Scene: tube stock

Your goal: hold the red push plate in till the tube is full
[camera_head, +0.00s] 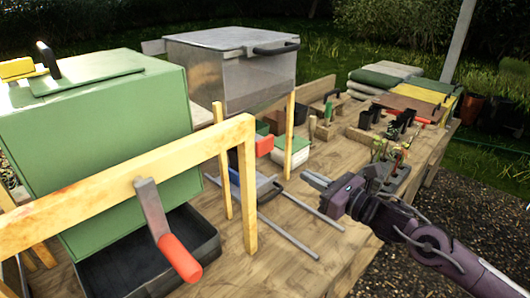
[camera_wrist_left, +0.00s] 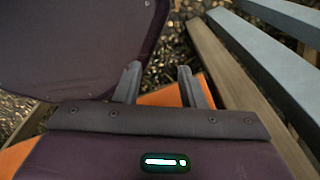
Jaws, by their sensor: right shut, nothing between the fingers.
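The red push plate (camera_head: 264,145) appears as a small red block below the clear-fronted metal bin (camera_head: 240,85), beside a wooden post. No tube can be made out for certain there. My right gripper (camera_head: 310,179) is shut and empty over the wooden table, to the right of the red plate and apart from it. My left gripper (camera_wrist_left: 160,82) shows in the left wrist view with its two fingers apart and nothing between them. An orange surface and dark gravel lie behind those fingers. My left gripper cannot be made out in the head view.
A green box (camera_head: 110,150) stands at left behind a wooden frame (camera_head: 120,180), with a red-handled crank (camera_head: 178,255) and black tray (camera_head: 160,270). Metal rods (camera_head: 290,233) lie on the table (camera_head: 320,265). Small pots, plants and stacked sacks (camera_head: 385,80) fill the far right.

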